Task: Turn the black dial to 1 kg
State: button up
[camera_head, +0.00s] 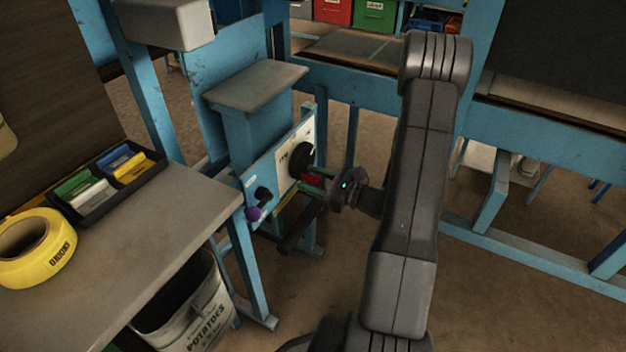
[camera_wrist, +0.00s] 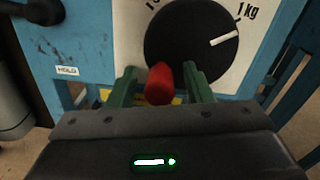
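The black dial (camera_head: 301,154) is on the white plate of the blue machine, and it fills the upper part of the wrist view (camera_wrist: 185,48). Its white pointer line points to the upper right, close below the "1 kg" mark (camera_wrist: 246,11). My gripper (camera_wrist: 164,84) is in front of the plate, below the dial, with its green fingers apart. A red knob-like part (camera_wrist: 158,84) shows between the fingers, with gaps on both sides. It also shows beside the gripper in the head view (camera_head: 312,179). I cannot tell whether the fingertips touch the dial.
A dark lever with a purple knob (camera_head: 253,213) and a "HOLD" label (camera_wrist: 67,71) are left of the dial. A grey table (camera_head: 150,240) with yellow tape (camera_head: 60,246) stands at the left. A potato sack (camera_head: 205,313) is below it. Blue frame posts surround the machine.

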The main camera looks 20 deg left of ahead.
jog(key=shift+d, duration=0.1)
jog(key=d+p, duration=0.2)
jog(key=d, duration=1.1)
jog(key=shift+s+d, duration=0.3)
jog(key=shift+s, duration=0.05)
jog(key=a, duration=0.4)
jog(key=a+b, duration=0.1)
jog(key=a, duration=0.4)
jog(key=a+b, duration=0.1)
jog(key=a, duration=0.3)
jog(key=shift+w+a, duration=0.3)
jog(key=shift+a, duration=0.05)
jog(key=shift+a+f, duration=0.1)
jog(key=shift+f, duration=0.05)
jog(key=shift+w+n+b, duration=0.1)
jog(key=shift+n+b, duration=0.25)
jog(key=shift+n, duration=0.05)
